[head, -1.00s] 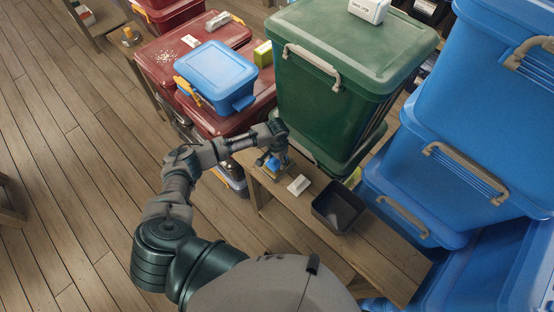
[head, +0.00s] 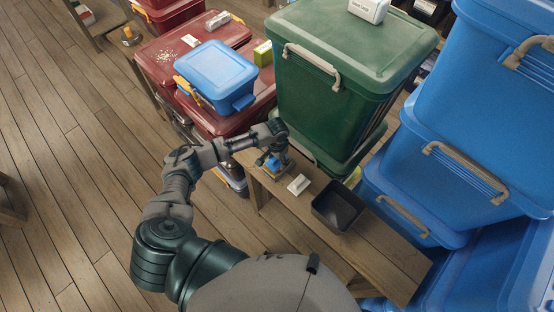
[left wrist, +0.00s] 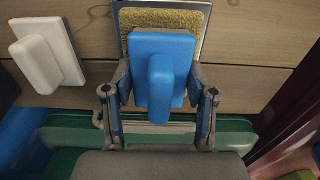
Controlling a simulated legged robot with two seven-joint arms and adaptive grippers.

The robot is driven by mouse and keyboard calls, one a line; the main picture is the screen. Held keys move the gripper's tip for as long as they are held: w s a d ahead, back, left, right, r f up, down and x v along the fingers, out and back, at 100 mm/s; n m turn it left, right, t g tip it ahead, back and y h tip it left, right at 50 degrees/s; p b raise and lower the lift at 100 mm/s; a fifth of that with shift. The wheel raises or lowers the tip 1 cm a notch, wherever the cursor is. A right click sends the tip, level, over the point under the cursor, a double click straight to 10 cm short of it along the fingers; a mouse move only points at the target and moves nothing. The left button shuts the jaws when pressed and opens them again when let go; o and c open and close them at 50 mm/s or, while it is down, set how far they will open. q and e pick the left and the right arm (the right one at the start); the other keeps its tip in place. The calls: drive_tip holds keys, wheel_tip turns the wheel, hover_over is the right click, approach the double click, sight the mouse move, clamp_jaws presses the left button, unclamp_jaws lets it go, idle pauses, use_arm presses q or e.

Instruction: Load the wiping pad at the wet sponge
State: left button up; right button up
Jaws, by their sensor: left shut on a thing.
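A blue wiping pad with a raised grip bar (left wrist: 160,75) is held in my left gripper (head: 272,157), which is shut on it. In the left wrist view its two fingers stand on either side of the blue pad. The wet sponge (left wrist: 165,18) is a yellowish rough slab in a shallow grey tray (left wrist: 206,28), partly hidden behind the pad. The pad overlaps the sponge's near part in that view; I cannot tell whether they touch. In the head view the gripper hides most of this. My right gripper is not in view.
A white block with a raised bar (head: 299,185) lies on the wooden bench (head: 385,257), beside an open black bin (head: 338,207). A big green lidded bin (head: 330,100) stands behind. Blue bins (head: 465,165) crowd the right side. Red bins (head: 160,60) stand at the back left.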

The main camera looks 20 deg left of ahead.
use_arm(q)
drive_tip(key=shift+r, duration=3.5)
